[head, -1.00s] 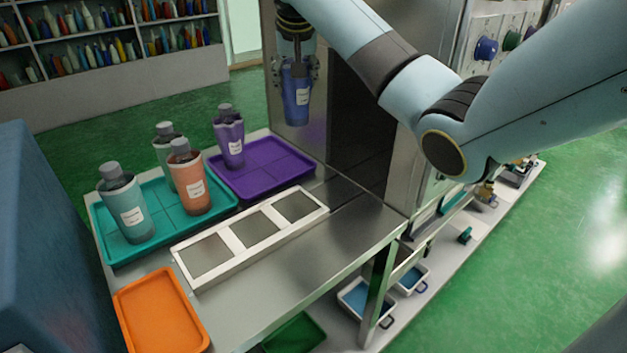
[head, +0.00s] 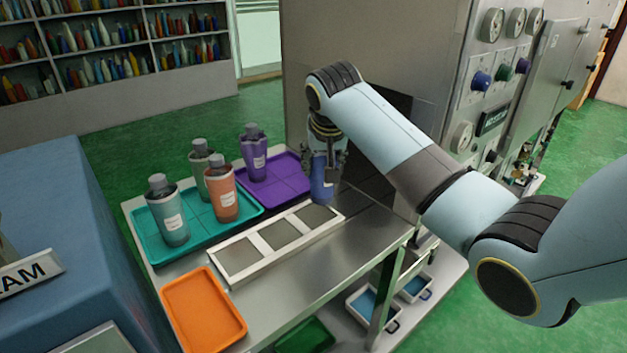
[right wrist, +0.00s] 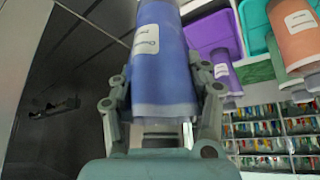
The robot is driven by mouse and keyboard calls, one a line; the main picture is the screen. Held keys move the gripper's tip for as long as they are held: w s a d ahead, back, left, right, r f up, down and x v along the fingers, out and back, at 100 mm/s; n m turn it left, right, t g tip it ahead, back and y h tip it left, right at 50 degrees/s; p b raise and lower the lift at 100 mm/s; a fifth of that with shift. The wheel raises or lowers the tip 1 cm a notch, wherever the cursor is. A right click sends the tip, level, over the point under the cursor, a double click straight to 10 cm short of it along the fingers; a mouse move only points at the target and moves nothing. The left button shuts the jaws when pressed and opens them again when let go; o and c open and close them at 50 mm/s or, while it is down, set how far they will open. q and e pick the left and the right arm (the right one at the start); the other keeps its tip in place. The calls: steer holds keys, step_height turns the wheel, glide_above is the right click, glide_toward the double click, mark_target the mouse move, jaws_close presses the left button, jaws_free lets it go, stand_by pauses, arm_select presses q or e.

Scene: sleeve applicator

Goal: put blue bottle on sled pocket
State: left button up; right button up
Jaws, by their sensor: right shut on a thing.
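My right gripper (head: 325,152) is shut on the blue bottle (head: 322,188) in the head view. The bottle hangs upright at the far right end of the white sled (head: 231,276), close to its last pocket (head: 318,217). I cannot tell if its base touches anything. The sled has three grey square pockets in a row, all bare of bottles. In the right wrist view the blue bottle (right wrist: 163,62) sits between the two fingers (right wrist: 160,110). My left gripper is not in view.
A teal tray (head: 152,250) holds two teal-grey bottles and an orange bottle (head: 222,195). A purple tray (head: 290,183) holds a purple bottle (head: 253,158). An orange tray (head: 205,312) is empty at the front. A steel machine (head: 420,60) stands behind at right.

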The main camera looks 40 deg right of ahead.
mark_target(314, 180)
steer(key=shift+w+a+f, duration=0.5)
steer(key=shift+w+f, duration=0.1)
steer(key=shift+w, duration=0.2)
step_height(314, 180, down, 4)
steer(key=shift+r+p, duration=0.1)
steer(key=shift+p, duration=0.2)
steer(key=shift+f, duration=0.2)
steer(key=o, duration=1.4)
steer(key=shift+f, duration=0.1)
